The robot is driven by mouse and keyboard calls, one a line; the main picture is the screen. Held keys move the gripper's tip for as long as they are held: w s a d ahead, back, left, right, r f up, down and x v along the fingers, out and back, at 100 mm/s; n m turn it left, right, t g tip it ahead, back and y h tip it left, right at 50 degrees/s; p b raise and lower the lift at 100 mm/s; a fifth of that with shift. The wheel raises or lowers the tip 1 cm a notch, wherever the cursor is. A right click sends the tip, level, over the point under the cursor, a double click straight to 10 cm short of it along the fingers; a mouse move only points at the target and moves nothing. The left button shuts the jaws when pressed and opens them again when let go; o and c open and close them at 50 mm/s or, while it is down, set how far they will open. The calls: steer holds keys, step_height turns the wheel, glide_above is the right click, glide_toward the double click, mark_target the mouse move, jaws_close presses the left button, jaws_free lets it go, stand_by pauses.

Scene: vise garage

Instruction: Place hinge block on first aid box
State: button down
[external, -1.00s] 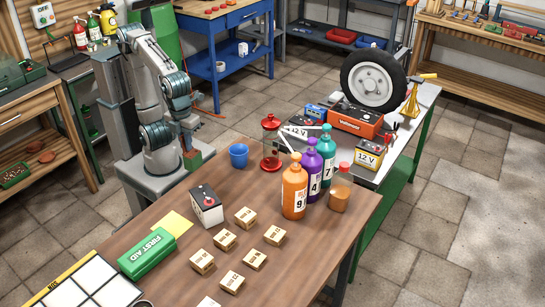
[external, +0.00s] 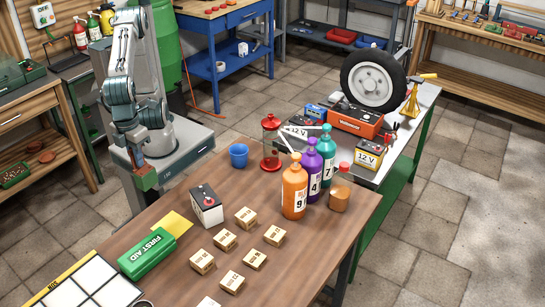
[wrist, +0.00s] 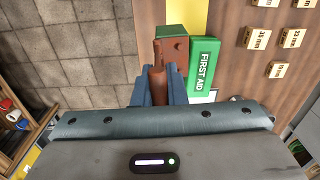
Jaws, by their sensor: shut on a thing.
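My gripper (external: 138,152) is left of the wooden table, beyond its far-left edge. In the wrist view its two blue fingers (wrist: 160,88) are closed on the hinge block (wrist: 172,50), a reddish-brown piece with a green part at its far end. In the external view the block (external: 138,160) is small and partly hidden by the arm. The green first aid box (external: 147,253) lies on the table's left part. In the wrist view the box (wrist: 203,66) appears just right of the held block; the external view shows them well apart.
A yellow sheet (external: 178,224) lies beside the first aid box. A white-panelled tray (external: 88,287) is at the front left. Bottles (external: 294,190) and a blue cup (external: 238,155) stand farther back.

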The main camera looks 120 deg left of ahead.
steer(key=s+d+p, duration=0.2)
steer(key=d+p, duration=0.2)
steer(key=d, duration=0.8)
steer(key=w+a+f+p, duration=0.2)
steer(key=w+a+f, duration=0.1)
steer(key=w+f, duration=0.7)
steer(key=shift+w+a+f+m+p, duration=0.15)
steer(key=shift+w+f+m+p, duration=0.15)
steer(key=shift+w, duration=0.25)
steer(key=shift+f, duration=0.15)
steer(key=c, duration=1.5)
jaws_free()
